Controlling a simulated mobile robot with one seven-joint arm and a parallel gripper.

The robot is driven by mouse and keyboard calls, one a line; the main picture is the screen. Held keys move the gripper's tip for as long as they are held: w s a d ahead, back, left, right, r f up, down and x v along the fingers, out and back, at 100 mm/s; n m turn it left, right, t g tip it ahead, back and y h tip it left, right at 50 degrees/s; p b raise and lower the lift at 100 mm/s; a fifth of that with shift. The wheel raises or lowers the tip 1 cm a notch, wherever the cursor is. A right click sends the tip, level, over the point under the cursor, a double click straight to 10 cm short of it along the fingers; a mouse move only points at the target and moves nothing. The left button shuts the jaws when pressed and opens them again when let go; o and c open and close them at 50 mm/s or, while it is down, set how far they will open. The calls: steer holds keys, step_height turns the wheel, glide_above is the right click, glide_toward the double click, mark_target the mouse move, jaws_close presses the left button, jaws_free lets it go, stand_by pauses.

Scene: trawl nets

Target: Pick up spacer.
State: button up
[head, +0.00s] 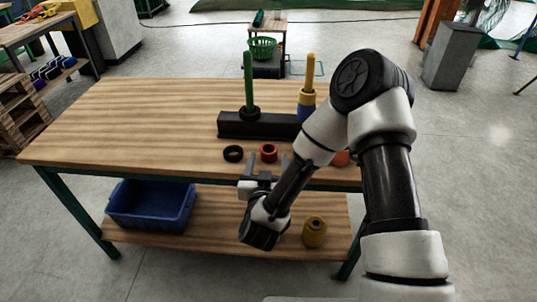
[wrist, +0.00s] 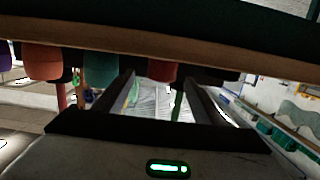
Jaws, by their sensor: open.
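Which piece is the spacer cannot be told for certain. A black ring (head: 233,153) and a red ring (head: 268,152) lie near the front edge of the wooden table (head: 130,120). An orange-red piece (head: 341,158) is partly hidden by my arm. My gripper (head: 266,164) is open and empty at the table's front edge, in front of the red ring. The wrist view looks upside down. There the red ring (wrist: 162,70) shows beyond my open fingers (wrist: 160,88), with a green piece (wrist: 100,68), an orange-red piece (wrist: 41,62) and the black ring (wrist: 220,75) beside it.
A black stand (head: 250,128) holds a green peg (head: 248,80) with a black ring and a yellow peg (head: 309,72) with yellow and blue pieces. A blue bin (head: 150,205) and a yellow cylinder (head: 314,231) are on the lower shelf. The table's left half is clear.

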mark_target(268, 156)
steer(key=w, duration=0.3)
steer(key=w+f+b, duration=0.1)
steer(key=w, duration=0.1)
steer(key=shift+w, duration=0.35)
steer(key=shift+c, duration=0.2)
steer(key=c, duration=1.1)
